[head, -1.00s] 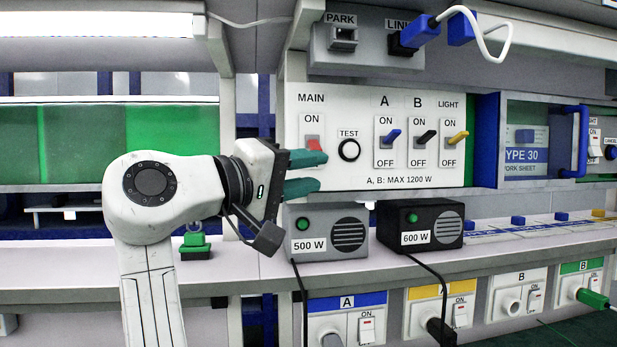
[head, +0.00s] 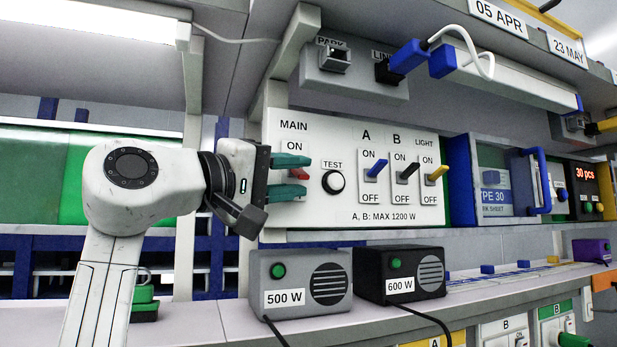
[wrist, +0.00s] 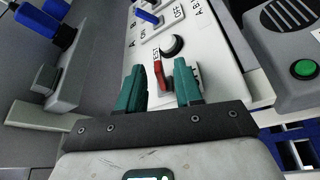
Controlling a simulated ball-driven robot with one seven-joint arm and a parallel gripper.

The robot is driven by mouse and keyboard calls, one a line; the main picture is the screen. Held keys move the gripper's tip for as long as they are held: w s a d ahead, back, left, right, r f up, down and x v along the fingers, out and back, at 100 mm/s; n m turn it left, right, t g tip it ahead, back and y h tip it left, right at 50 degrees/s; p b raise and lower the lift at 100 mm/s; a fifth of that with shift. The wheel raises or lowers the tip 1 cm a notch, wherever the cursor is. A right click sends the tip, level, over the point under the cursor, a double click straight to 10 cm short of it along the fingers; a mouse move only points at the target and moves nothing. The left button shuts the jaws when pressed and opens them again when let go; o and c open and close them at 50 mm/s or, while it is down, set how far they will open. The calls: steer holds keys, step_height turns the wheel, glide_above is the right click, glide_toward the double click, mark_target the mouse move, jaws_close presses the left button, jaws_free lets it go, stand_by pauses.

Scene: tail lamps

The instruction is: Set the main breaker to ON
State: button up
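The main breaker is a red lever (head: 299,174) under the MAIN and ON labels on the white switch panel (head: 330,215). My gripper (head: 291,176) is in front of it with its green fingers apart, one above and one below the lever. In the wrist view the red lever (wrist: 157,72) shows in the gap between the two open fingers (wrist: 160,85). I see no clear contact. The fingers hide part of the lever and its lower label, so I cannot tell its exact position.
Right of the breaker are the TEST knob (head: 333,182), the blue A switch (head: 377,171), the black B switch (head: 408,172) and the yellow LIGHT switch (head: 437,174). The 500 W box (head: 300,312) and 600 W box (head: 400,300) stand on the shelf below. Connector boxes (head: 350,75) overhang above.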

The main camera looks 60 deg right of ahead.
mark_target(297, 176)
steer(key=shift+x, duration=1.9)
steer(key=shift+s, duration=0.1)
steer(key=shift+c, duration=0.3)
jaws_close()
